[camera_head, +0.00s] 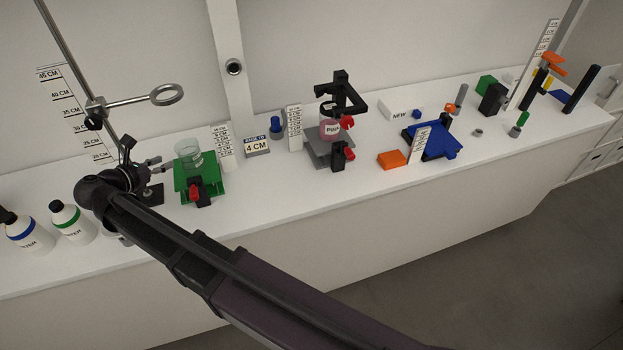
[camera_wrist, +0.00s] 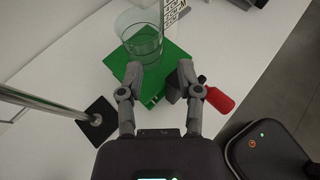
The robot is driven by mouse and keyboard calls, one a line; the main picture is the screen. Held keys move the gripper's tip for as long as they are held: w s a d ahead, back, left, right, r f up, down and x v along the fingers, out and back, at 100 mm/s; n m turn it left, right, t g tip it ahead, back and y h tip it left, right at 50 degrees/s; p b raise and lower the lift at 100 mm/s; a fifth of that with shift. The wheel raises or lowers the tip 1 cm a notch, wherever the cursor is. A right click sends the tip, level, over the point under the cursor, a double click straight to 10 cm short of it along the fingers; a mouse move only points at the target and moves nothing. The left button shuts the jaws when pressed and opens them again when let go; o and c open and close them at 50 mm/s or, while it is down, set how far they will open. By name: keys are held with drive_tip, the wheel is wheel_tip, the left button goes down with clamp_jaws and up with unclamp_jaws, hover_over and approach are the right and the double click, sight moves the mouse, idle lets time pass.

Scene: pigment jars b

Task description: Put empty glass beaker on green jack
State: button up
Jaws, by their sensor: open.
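The empty glass beaker (camera_head: 188,154) stands upright on the green jack (camera_head: 183,186) at the left of the bench. In the wrist view the beaker (camera_wrist: 141,38) rests on the green top plate (camera_wrist: 178,62), toward its far left part. The jack has a black and red knob (camera_head: 195,193) at its front. My gripper (camera_head: 160,165) is just left of the jack. In the wrist view its two fingers (camera_wrist: 153,78) are apart, over the near edge of the plate, with nothing between them. The beaker stands beyond the fingertips and appears apart from them.
A stand with a metal pole (camera_wrist: 40,104) and ring (camera_head: 166,95) rises close to my gripper. Two white bottles (camera_head: 72,222) stand at left. A measuring scale (camera_head: 223,147) stands behind the jack. A grey jack (camera_head: 318,148) with a pink-filled vessel (camera_head: 331,126) is further right.

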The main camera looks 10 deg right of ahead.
drive_tip(key=w+d+f+m+g, duration=0.1)
drive_tip(key=d+f+m+g, duration=0.15)
drive_tip(key=d+m, duration=0.45)
drive_tip(key=w+d+f+m+g+y, duration=0.1)
drive_tip(key=d+f+m+g, duration=0.15)
drive_tip(key=d, duration=0.95)
drive_tip(key=w+d+f+m+g, duration=0.1)
drive_tip(key=d+f+m+g, duration=0.2)
drive_tip(key=d, duration=0.6)
drive_tip(key=s+d+f+m+g+y, duration=0.1)
drive_tip(key=s+d+m+y, duration=0.2)
drive_tip(key=d+m, duration=0.5)
drive_tip(key=s+d+f+m+g+y, duration=0.2)
drive_tip(key=s+d+m, duration=0.4)
drive_tip(key=d+m, duration=0.3)
drive_tip(key=d+y, duration=0.1)
drive_tip(key=d, duration=0.3)
drive_tip(key=shift+s+f, duration=0.25)
drive_tip(key=shift+s, duration=0.05)
